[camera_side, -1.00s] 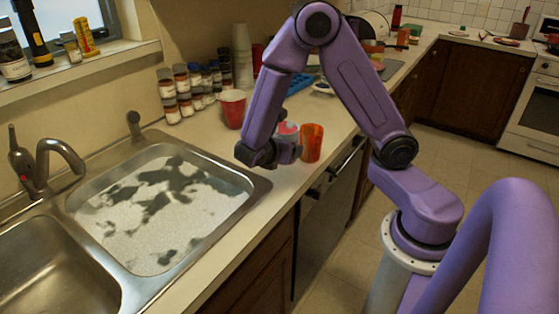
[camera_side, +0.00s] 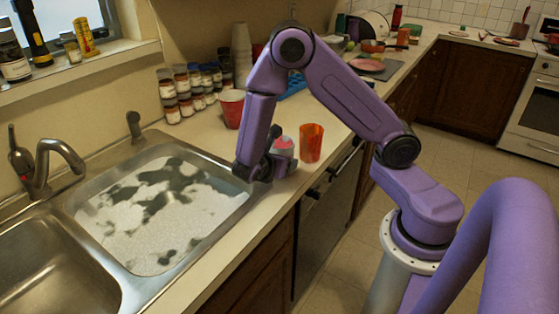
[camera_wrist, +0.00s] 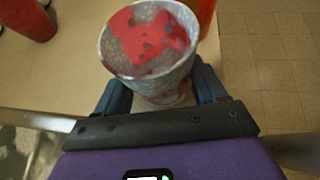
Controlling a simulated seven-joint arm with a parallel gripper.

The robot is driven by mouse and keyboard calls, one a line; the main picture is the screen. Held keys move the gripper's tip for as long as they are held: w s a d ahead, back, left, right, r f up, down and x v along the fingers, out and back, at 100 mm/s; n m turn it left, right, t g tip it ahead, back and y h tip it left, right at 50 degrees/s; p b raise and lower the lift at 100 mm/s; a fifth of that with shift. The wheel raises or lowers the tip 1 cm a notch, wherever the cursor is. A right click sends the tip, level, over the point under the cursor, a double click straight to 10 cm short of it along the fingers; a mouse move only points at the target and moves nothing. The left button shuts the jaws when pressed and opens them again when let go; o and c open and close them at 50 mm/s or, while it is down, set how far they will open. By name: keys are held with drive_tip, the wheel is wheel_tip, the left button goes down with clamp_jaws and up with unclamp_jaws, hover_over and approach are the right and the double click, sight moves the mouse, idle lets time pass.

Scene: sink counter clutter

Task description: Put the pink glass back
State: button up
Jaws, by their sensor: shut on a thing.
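The pink glass (camera_side: 283,146) is at the counter's front edge, just right of the sink; only part of it shows past my arm. In the wrist view the glass (camera_wrist: 150,45) looks like a greyish, speckled tumbler with red-pink patches, its open rim toward the camera. My gripper (camera_wrist: 165,90) has one finger on each side of it and is shut on it. In the side view my gripper (camera_side: 281,163) is low at the counter. I cannot tell whether the glass touches the counter.
An orange cup (camera_side: 311,143) stands close to the right of the glass. A red cup (camera_side: 232,108) stands behind, beside stacked spice jars (camera_side: 187,92) and a pale cup stack (camera_side: 242,55). The sink (camera_side: 165,207) is left; the counter's front edge is near.

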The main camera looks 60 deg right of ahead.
drive_tip(key=o, duration=1.3)
drive_tip(key=shift+f, duration=0.1)
drive_tip(key=shift+a+r, duration=0.3)
drive_tip(key=shift+r, duration=0.05)
drive_tip(key=v, duration=1.1)
drive_tip(key=s+r+m+y, duration=0.1)
drive_tip(key=s+m+y, duration=0.1)
drive_tip(key=s+y, duration=0.2)
drive_tip(key=s+a+r+m+g+y, duration=0.1)
drive_tip(key=s+r+m+y, duration=0.1)
drive_tip(key=s, duration=0.8)
drive_tip(key=s+a+r+m+g+y, duration=0.1)
drive_tip(key=s+r+m+y, duration=0.1)
drive_tip(key=s+y, duration=0.4)
drive_tip(key=shift+s+m, duration=0.45)
drive_tip(key=shift+m, duration=0.35)
